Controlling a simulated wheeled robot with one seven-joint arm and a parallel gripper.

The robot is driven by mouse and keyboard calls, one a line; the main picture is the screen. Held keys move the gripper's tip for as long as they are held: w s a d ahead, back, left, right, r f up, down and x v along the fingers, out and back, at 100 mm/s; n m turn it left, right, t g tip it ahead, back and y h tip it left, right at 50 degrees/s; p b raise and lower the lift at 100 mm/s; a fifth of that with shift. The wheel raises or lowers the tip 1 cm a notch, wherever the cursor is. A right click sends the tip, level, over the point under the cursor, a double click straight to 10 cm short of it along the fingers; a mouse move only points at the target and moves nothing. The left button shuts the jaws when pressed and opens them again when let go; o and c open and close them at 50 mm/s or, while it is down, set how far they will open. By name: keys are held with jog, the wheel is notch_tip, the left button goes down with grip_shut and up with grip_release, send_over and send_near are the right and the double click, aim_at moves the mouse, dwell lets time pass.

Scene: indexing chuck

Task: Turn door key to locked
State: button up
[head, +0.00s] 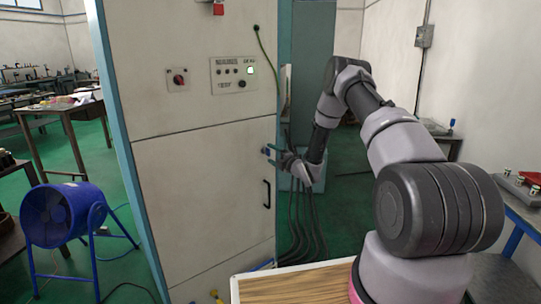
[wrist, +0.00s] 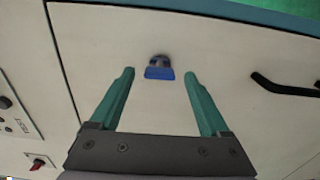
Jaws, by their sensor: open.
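The door key has a blue grip (wrist: 159,73) and sits on the pale cabinet door (wrist: 240,100), seen in the wrist view. Its grip looks roughly crosswise between the fingers; I cannot tell its lock position. My gripper (wrist: 158,76) is open, with one green finger on each side of the key and clear gaps between. I cannot tell its depth from the door. In the head view my gripper (head: 270,152) is at the cabinet's right side, above the black door handle (head: 266,194), and the key is not distinct there.
A panel with buttons (head: 233,75) and a red rotary switch (head: 178,79) sit up on the cabinet. Cables (head: 305,225) hang behind my wrist. A blue fan (head: 65,213) stands at left. A wooden top (head: 290,285) lies below in front.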

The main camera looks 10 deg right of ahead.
jog(key=v, duration=0.9)
jog(key=shift+s, duration=0.2)
jog(key=shift+d, duration=0.1)
jog(key=d+r+m+g+h, duration=0.1)
jog(key=d+r+m+h, duration=0.15)
jog(key=r, duration=0.45)
jog(key=d+r+m+g+h, duration=0.15)
jog(key=r+m, duration=0.25)
jog(key=r, duration=0.4)
jog(key=d+r+m+h, duration=0.1)
jog(key=r+m+h, duration=0.25)
jog(key=r, duration=0.35)
jog(key=s+r+m+g+h, duration=0.1)
jog(key=s+r+m+g, duration=0.1)
jog(key=s+r+m, duration=0.7)
jog(key=s+a+r+m+g, duration=0.1)
jog(key=s+r+m, duration=0.1)
jog(key=s, duration=0.9)
jog(key=s+a+r+m+g+y, duration=0.1)
jog(key=s+m, duration=0.3)
jog(key=s, duration=0.7)
jog(key=s+a+r+m+g+y, duration=0.1)
jog(key=s+a+r+m+g, duration=0.1)
jog(key=s, duration=0.9)
jog(key=shift+a+r+m, duration=0.35)
jog(key=shift+a+m, duration=0.05)
jog(key=shift+a, duration=0.05)
jog(key=shift+s, duration=0.1)
